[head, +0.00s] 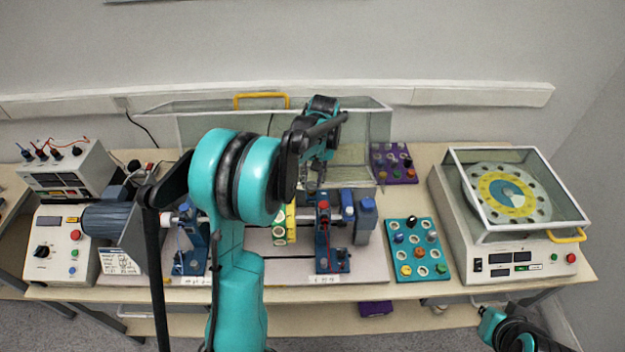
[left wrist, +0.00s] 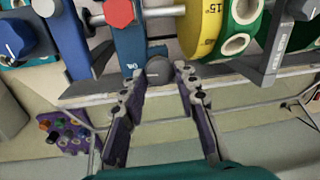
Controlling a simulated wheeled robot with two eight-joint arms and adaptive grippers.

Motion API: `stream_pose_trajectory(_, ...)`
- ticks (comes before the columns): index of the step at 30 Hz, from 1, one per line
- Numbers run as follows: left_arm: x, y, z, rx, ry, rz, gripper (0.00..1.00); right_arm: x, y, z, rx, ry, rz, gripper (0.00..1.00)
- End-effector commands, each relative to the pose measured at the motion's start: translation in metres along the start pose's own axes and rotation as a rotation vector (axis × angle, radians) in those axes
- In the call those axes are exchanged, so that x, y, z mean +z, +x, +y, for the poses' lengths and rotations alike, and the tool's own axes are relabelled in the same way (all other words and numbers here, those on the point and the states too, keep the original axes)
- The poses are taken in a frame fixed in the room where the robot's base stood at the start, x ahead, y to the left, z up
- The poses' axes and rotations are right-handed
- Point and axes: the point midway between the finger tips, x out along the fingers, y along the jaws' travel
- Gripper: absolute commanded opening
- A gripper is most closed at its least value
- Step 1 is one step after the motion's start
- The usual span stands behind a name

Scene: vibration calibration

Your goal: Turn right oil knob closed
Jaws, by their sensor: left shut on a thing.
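My left gripper (head: 316,182) reaches over the test rig at its right-hand blue bearing stand (head: 325,250). In the left wrist view its purple fingers (left wrist: 155,82) are shut on a round dark grey knob (left wrist: 159,71). The knob sits low on the blue stand (left wrist: 130,45), with a pale mark line on its face. In the head view this knob is hidden behind the stand and gripper. A red hexagonal knob (left wrist: 118,13) is higher on the stand. My right gripper is not in view; only part of that arm shows at the bottom right.
A yellow-and-green disc (left wrist: 205,25) is close beside the knob. A blue knob (left wrist: 14,42) is on the other side. A teal tray of parts (head: 418,252) and a glass-covered dial machine (head: 505,210) stand to the right. A clear guard (head: 220,130) stands behind the rig.

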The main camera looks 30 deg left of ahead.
Motion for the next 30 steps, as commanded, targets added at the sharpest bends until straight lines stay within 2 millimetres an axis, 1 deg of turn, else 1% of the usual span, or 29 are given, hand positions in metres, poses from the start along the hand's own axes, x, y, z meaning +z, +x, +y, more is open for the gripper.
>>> stream_pose_trajectory(9,0.0006,0.0007,0.0001,0.000,-0.089,-0.012,0.01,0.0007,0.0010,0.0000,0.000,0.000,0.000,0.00)
stream_pose_trajectory(23,0.0006,0.0006,0.0001,0.001,-0.099,-0.013,0.01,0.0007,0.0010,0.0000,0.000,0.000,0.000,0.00)
stream_pose_trajectory(24,0.0005,0.0006,0.0001,0.001,-0.099,-0.013,0.38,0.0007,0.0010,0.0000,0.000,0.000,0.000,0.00)
stream_pose_trajectory(25,0.0005,0.0006,0.0001,0.001,-0.099,-0.013,0.46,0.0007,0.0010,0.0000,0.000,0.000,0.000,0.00)
stream_pose_trajectory(26,0.0004,0.0006,0.0001,0.001,-0.099,-0.013,0.51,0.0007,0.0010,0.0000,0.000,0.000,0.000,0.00)
stream_pose_trajectory(30,0.0002,0.0004,0.0000,0.001,-0.099,-0.012,0.51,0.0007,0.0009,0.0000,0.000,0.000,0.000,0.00)
